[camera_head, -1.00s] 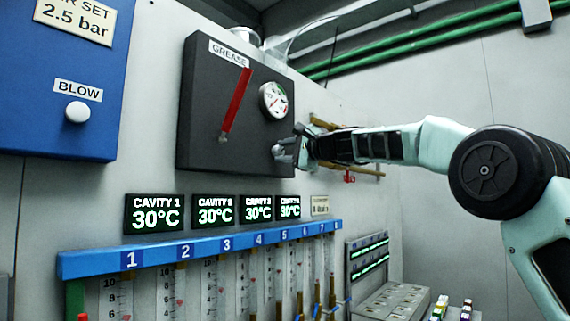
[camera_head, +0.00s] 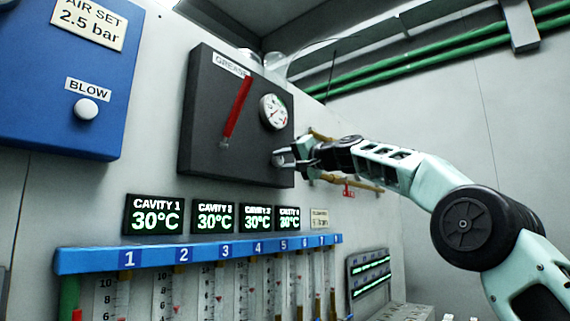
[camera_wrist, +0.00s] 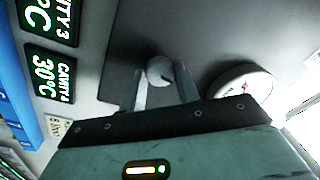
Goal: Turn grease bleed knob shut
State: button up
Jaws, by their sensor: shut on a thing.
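The black grease panel (camera_head: 205,120) is on the wall, with a "GREASE" label, a red lever (camera_head: 238,108) and a round white gauge (camera_head: 273,112). The grey bleed knob (camera_wrist: 160,69) sticks out low on the panel below the gauge. In the wrist view my gripper (camera_wrist: 162,84) has one finger on each side of the knob and is shut on it. In the head view my gripper (camera_head: 288,158) reaches the panel's lower right from the right, and the fingers partly hide the knob. The gauge also shows in the wrist view (camera_wrist: 240,83), right of the fingers.
Cavity displays (camera_head: 154,215) and a blue numbered rail (camera_head: 90,261) with tubes are below the panel. Brass pipes with a red valve handle (camera_head: 349,190) lie behind my gripper.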

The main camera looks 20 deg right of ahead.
jog(key=shift+f+n, duration=0.1)
jog(key=shift+n, duration=0.6)
jog(key=o, duration=1)
jog(key=shift+c, duration=0.2)
jog(key=b+v, duration=1.1)
jog(key=v, duration=0.6)
jog(key=shift+s, duration=0.15)
jog(key=shift+d, duration=0.1)
